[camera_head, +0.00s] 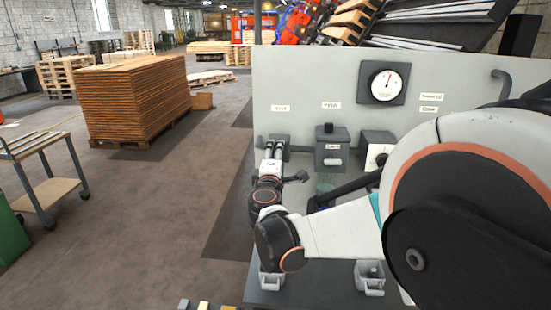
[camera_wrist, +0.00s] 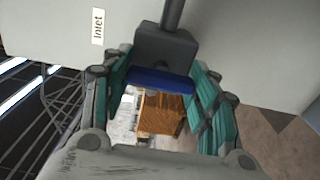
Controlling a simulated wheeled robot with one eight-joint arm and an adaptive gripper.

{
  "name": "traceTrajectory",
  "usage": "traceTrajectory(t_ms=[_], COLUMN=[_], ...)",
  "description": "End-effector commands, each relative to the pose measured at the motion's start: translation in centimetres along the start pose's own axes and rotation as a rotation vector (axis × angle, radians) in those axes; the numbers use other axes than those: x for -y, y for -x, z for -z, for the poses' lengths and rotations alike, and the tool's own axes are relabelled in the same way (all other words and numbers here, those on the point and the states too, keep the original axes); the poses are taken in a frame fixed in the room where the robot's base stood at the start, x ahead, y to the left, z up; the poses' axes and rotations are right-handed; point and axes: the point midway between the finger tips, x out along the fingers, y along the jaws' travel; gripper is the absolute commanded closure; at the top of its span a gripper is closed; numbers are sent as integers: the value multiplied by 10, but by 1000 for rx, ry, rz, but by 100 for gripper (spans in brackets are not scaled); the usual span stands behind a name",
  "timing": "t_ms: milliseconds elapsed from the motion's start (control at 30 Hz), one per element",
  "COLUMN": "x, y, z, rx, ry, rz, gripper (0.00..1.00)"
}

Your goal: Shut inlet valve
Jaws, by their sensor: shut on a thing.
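The inlet valve has a dark grey body (camera_wrist: 168,45) on a pipe and a blue handle (camera_wrist: 160,82) across it, beside the "Inlet" label (camera_wrist: 98,26). In the wrist view my gripper (camera_wrist: 158,77) has its teal-padded fingers on either side of the blue handle and is shut on it. In the head view my gripper (camera_head: 273,156) is at the left part of the grey panel (camera_head: 300,75), below a small label. There, my gripper and wrist hide most of the valve and its handle.
A round gauge (camera_head: 386,83), a grey box with a knob (camera_head: 331,150) and a dial box (camera_head: 378,152) are on the panel to the right. Grey cups (camera_head: 370,278) stand below. A plank stack (camera_head: 135,98) and a cart (camera_head: 48,188) stand left, with open floor between.

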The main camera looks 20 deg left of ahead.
Motion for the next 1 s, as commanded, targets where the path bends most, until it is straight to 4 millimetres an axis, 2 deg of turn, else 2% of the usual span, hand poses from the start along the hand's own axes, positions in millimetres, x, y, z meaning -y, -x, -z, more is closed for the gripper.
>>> traceTrajectory(t_ms=[400,433,500,533,867,1000], x=[1,1,1,1,0,0], y=[1,1,0,0,1,10], z=[1,1,1,1,0,1], rx=[-1,-1,-1,-1,0,-2], ry=[8,8,8,8,7,7], rz=[0,0,0,0,0,0], gripper=[70,44,28,25,25,25])
